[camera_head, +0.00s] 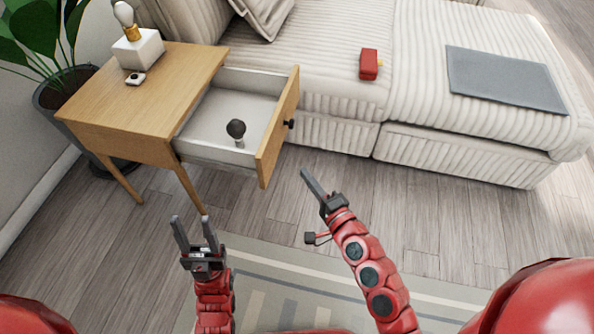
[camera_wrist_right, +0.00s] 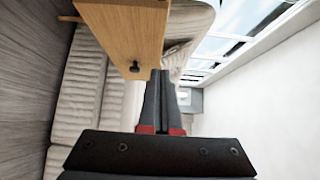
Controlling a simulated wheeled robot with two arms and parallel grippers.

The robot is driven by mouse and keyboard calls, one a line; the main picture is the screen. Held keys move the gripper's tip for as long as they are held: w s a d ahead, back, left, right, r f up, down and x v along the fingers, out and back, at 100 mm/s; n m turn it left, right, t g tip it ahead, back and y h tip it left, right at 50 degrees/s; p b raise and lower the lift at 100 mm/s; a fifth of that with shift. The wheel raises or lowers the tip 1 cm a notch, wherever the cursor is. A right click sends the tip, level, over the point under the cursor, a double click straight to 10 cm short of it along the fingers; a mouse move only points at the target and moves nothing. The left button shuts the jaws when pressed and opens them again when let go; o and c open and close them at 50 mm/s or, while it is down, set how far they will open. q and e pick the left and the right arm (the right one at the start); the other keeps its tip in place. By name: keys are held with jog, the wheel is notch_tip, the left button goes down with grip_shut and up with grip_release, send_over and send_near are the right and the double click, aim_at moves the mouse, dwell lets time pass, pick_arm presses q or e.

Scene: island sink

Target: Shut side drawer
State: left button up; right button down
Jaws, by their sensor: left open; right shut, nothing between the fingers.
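The side drawer (camera_head: 208,118) is pulled out of the wooden side table (camera_head: 150,85). Its wooden front (camera_head: 280,125) with a dark knob (camera_head: 289,124) faces right; a small item with a dark round top (camera_head: 236,129) is inside. My right gripper (camera_head: 306,172) is shut and empty, to the right of and below the drawer front in the head view. The right wrist view shows its fingers (camera_wrist_right: 160,75) just below the drawer front (camera_wrist_right: 125,30) and the knob (camera_wrist_right: 134,67); whether they touch the front is unclear. My left gripper (camera_head: 191,220) is open and empty near the table's front leg.
A white ribbed sofa (camera_head: 330,85) stands behind and to the right, with a red object (camera_head: 369,64) and a grey mat (camera_head: 505,80) on it. A lamp (camera_head: 137,45) stands on the table. A potted plant (camera_head: 65,90) is at left. The floor right of the drawer is clear.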

aim_at(199, 142)
jog(key=shift+s+a+p+x, duration=0.15)
jog(key=shift+a+x, duration=0.25)
jog(key=shift+x, duration=1.5)
jog(key=shift+s+a+p+x, duration=0.1)
jog(key=shift+s+a+x, duration=0.25)
jog(key=shift+x, duration=1.6)
jog(key=shift+s+a+p+x, duration=0.15)
jog(key=shift+a+x, duration=0.3)
jog(key=shift+x, duration=1.45)
jog(key=shift+w+a+r, duration=0.1)
jog(key=shift+w+a, duration=0.05)
jog(key=shift+a, duration=0.35)
jog(key=w+a, duration=0.1)
jog(key=a, duration=0.4)
jog(key=w+a, duration=0.1)
jog(key=a, duration=0.2)
jog(key=shift+w+a, duration=0.3)
jog(key=shift+w, duration=0.05)
jog(key=w+a, duration=0.1)
jog(key=a, duration=0.3)
jog(key=w+a+b, duration=0.1)
jog(key=a, duration=0.3)
jog(key=w+a+b, duration=0.1)
jog(key=w+a, duration=0.1)
jog(key=a, duration=0.2)
jog(key=shift+w+a, duration=0.15)
jog(key=shift+a, duration=0.25)
jog(key=shift+d, duration=0.1)
